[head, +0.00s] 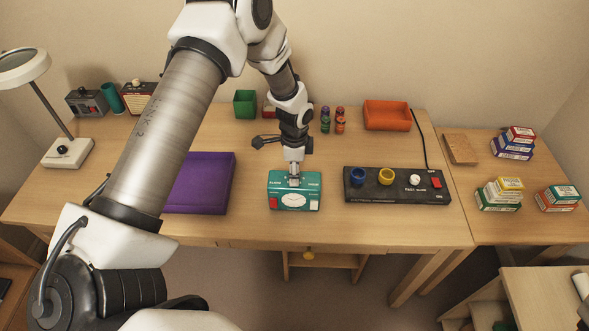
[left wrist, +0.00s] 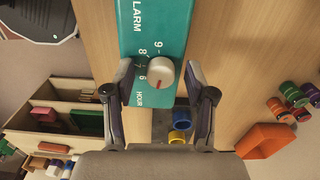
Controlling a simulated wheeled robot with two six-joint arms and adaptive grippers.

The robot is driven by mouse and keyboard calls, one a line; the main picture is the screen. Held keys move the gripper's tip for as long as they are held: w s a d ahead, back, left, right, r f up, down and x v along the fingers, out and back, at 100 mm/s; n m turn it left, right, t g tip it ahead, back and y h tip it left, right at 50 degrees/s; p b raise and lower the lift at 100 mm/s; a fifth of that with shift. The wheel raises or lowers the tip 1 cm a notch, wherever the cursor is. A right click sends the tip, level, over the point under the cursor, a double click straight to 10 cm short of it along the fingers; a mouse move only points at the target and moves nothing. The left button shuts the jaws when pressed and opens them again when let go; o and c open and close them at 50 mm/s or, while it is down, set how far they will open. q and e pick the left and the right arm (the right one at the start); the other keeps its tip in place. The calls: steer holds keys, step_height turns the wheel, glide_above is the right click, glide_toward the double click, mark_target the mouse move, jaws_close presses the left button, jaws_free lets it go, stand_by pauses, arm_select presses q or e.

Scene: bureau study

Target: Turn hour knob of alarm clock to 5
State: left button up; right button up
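The teal alarm clock (head: 283,204) stands on the desk, with a white dial, a red button at its left and a pale one at its right. My left gripper (head: 294,181) points down over the clock's back edge and hides part of its top. In the left wrist view the clock (left wrist: 150,20) shows the words ALARM and HOUR. The white hour knob (left wrist: 161,72) with a red mark lies between the left gripper's two spread fingers (left wrist: 158,66), with gaps on both sides. Numbers from 6 to 9 show around it. My right gripper is not in view.
A purple tray (head: 207,180) lies left of the clock. A black control panel (head: 398,190) with blue and yellow rings stands to the right. An orange tray (head: 387,115), small bottles (head: 325,120) and a green bin (head: 245,103) stand behind.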

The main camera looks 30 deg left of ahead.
arm_select(q)
steer(key=shift+r, duration=0.1)
step_height(320, 180, up, 12)
stand_by(0.4)
stand_by(0.3)
